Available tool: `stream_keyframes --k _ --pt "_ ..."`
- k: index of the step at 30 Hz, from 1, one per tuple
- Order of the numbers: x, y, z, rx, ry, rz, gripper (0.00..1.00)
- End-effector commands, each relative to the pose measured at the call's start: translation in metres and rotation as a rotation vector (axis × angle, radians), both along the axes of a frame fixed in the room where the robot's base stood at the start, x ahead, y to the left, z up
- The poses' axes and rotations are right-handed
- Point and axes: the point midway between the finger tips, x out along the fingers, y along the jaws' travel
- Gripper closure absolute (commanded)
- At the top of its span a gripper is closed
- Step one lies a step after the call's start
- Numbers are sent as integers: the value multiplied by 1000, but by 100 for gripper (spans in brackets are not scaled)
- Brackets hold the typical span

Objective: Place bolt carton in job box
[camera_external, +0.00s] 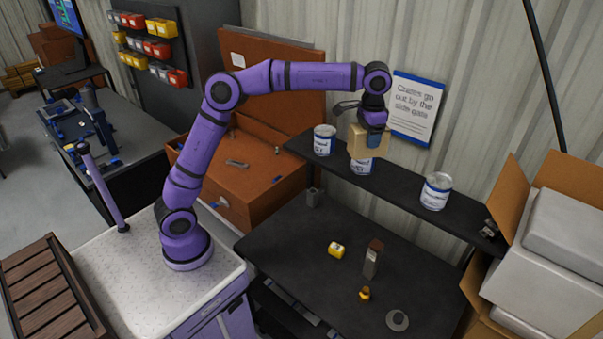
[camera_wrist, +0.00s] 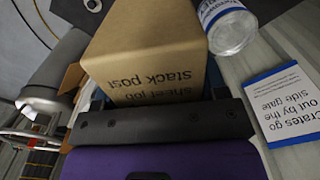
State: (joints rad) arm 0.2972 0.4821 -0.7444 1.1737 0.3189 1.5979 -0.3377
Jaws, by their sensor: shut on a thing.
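A plain brown carton (camera_external: 357,142) is held in my gripper (camera_external: 372,127), in the air by the wall shelf. In the wrist view the carton (camera_wrist: 150,45) fills the upper middle, with upside-down dark print that seems to read "sheet job stack post"; I see no bolt marking. The dark finger bar lies across its near side, and the fingertips are mostly hidden. The job box (camera_external: 243,192) is the open orange-brown chest left of the carton, its lid raised against the wall. Small items lie on its inner tray.
White cans (camera_external: 324,140) and (camera_external: 436,190) stand on the shelf (camera_external: 400,187); another can (camera_external: 361,167) is partly hidden below the carton. An open cardboard box (camera_external: 560,230) stands right.

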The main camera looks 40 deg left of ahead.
Motion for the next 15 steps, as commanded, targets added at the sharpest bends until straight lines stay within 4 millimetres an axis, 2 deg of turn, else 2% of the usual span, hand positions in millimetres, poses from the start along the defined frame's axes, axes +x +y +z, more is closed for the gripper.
stream_keyframes --k 8,11,15 --pt "50 51 -1 2 -1 178 73" --pt "71 76 -5 2 -2 264 73" --pt "105 122 -14 2 -2 423 73"
